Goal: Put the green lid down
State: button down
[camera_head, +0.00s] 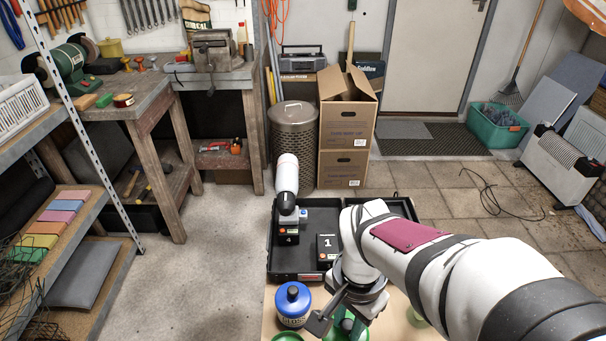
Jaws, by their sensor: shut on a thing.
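My gripper (336,322) points down over the near edge of the work surface, low in the head view. It is shut on the green lid (358,334), which shows only partly under the dark fingers and is cut by the bottom edge. I cannot tell whether the lid touches the surface. Another round green piece (287,337) shows at the bottom edge, left of my gripper. A blue-capped bottle (293,305) stands close to the left of the fingers.
A black open case (282,262) with numbered black blocks (327,244) lies behind my gripper. A light green object (416,318) is partly hidden right of my wrist. Some tan surface (272,322) shows bare by the bottle. Shelves (80,225) stand at left.

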jog(key=w+d+f, duration=0.3)
jog(key=w, duration=0.3)
jog(key=w+d+f, duration=0.2)
jog(key=w+f, duration=0.1)
jog(key=w, duration=0.3)
jog(key=shift+n, duration=0.3)
jog(key=f, duration=0.7)
jog(key=w+f, duration=0.1)
jog(key=f, duration=0.3)
jog(key=shift+d, duration=0.3)
jog(key=c, duration=0.6)
grip_release()
jog(key=shift+f, duration=0.1)
jog(key=shift+c, duration=0.2)
